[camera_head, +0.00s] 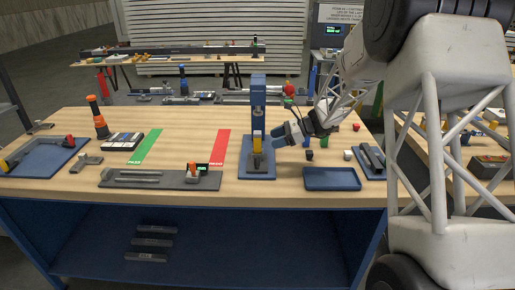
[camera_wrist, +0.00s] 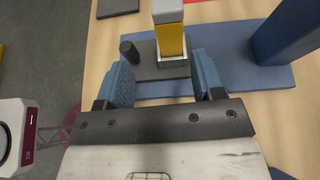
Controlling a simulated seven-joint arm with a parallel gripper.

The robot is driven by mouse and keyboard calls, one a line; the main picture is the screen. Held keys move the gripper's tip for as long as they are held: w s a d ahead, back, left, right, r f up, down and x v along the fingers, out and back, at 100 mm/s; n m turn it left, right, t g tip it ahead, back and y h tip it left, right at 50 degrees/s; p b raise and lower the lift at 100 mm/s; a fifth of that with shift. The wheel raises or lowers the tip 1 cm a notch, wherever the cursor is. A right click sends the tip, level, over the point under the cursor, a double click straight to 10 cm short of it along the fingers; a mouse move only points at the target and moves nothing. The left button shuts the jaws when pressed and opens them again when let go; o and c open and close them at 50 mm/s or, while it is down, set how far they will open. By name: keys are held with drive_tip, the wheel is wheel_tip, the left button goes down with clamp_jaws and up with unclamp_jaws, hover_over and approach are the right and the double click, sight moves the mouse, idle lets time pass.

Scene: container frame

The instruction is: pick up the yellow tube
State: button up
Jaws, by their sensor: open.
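The yellow tube (camera_head: 257,144) stands upright in a blue press-like fixture (camera_head: 258,95) on the workbench. In the wrist view the yellow tube (camera_wrist: 171,40) has a grey piece at its upper end and a pale collar at its lower end, over a dark block (camera_wrist: 147,70). My gripper (camera_head: 281,135) is just right of the tube in the head view. In the wrist view my gripper (camera_wrist: 161,62) is open, its blue fingers spread to either side of the tube's line. The tube lies ahead, near the right finger; contact cannot be told.
The fixture's blue base (camera_wrist: 230,75) and column (camera_wrist: 285,30) are close to the right finger. A dark knob (camera_wrist: 130,50) stands near the left fingertip. A blue tray (camera_head: 332,179) lies right of the fixture, and a red strip (camera_head: 220,147) lies left on clear wood.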

sight(257, 145)
drive_tip(key=shift+w+f, duration=0.45)
drive_tip(key=shift+w, duration=0.2)
drive_tip(key=shift+a, duration=0.1)
drive_tip(key=shift+x, duration=1.2)
drive_tip(key=shift+a, duration=0.1)
drive_tip(key=shift+x, duration=2.55)
drive_tip(key=shift+c, duration=0.4)
drive_tip(key=c, duration=0.9)
